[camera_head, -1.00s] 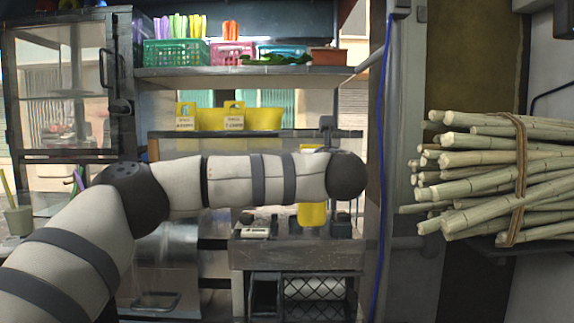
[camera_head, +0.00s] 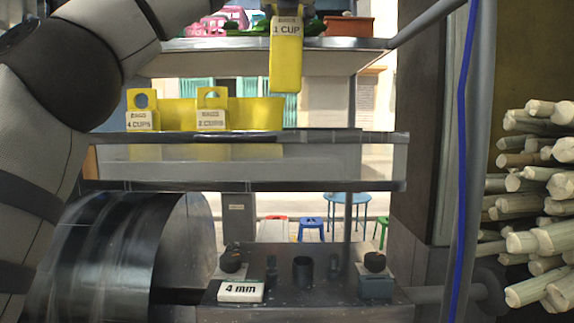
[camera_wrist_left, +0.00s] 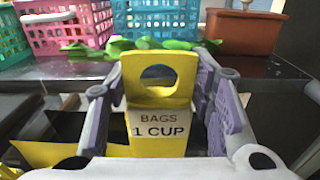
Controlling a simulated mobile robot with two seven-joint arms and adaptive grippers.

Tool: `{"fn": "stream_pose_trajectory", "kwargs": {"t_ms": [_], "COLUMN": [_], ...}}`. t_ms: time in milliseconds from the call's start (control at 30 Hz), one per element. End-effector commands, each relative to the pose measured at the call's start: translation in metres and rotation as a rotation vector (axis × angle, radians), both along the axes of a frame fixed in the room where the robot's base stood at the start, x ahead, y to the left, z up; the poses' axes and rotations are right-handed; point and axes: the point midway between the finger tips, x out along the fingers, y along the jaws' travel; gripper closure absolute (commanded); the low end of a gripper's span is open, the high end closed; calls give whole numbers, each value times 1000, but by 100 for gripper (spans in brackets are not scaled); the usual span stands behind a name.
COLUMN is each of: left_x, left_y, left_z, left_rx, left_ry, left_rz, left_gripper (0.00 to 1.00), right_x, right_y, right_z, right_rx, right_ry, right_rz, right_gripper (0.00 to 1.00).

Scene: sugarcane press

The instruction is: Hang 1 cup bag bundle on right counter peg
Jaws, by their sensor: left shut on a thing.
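The yellow cup bag bundle (camera_head: 287,60), labelled "1 CUP", hangs upright from my left gripper (camera_head: 285,8) at the top of the head view. In the left wrist view its top tab with a round hole (camera_wrist_left: 158,78) stands between the grey-purple fingers of the left gripper (camera_wrist_left: 160,100), which are shut on it. The bundle is in front of the upper shelf, above the right end of the yellow bin and apart from the counter below. I cannot make out the right counter peg for certain. My right gripper is not in view.
Yellow bundles labelled "4 CUPS" (camera_head: 141,110) and "2 CUPS" (camera_head: 211,110) hang on the yellow bin (camera_head: 255,113). The upper shelf (camera_head: 345,44) holds baskets and a brown planter (camera_head: 349,26). A "4 mm" sign (camera_head: 241,291) stands on the counter. Sugarcane (camera_head: 540,205) is at right.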

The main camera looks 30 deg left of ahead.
Motion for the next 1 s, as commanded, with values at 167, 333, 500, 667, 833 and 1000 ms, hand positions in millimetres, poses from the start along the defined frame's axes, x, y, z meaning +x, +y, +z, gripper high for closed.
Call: {"fn": "stream_pose_trajectory", "kwargs": {"t_ms": [167,333,500,667,833,1000], "left_x": [-4,-4,-3,-4,-4,-4], "left_y": [-1,-1,0,0,0,-1], "left_z": [7,6,-11,-59,-105,-130], "left_rx": [1,1,3,3,1,0], "left_ry": [-4,-3,1,2,0,-2], "left_rz": [-6,-6,-7,-8,-6,-5], "left_gripper": [76,76,76,76,76,76], "right_x": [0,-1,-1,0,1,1], "right_y": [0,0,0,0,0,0], "right_z": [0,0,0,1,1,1], "right_rx": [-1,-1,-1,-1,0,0], "right_ry": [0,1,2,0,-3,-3], "right_rz": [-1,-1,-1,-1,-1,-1], "right_gripper": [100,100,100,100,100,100]}}
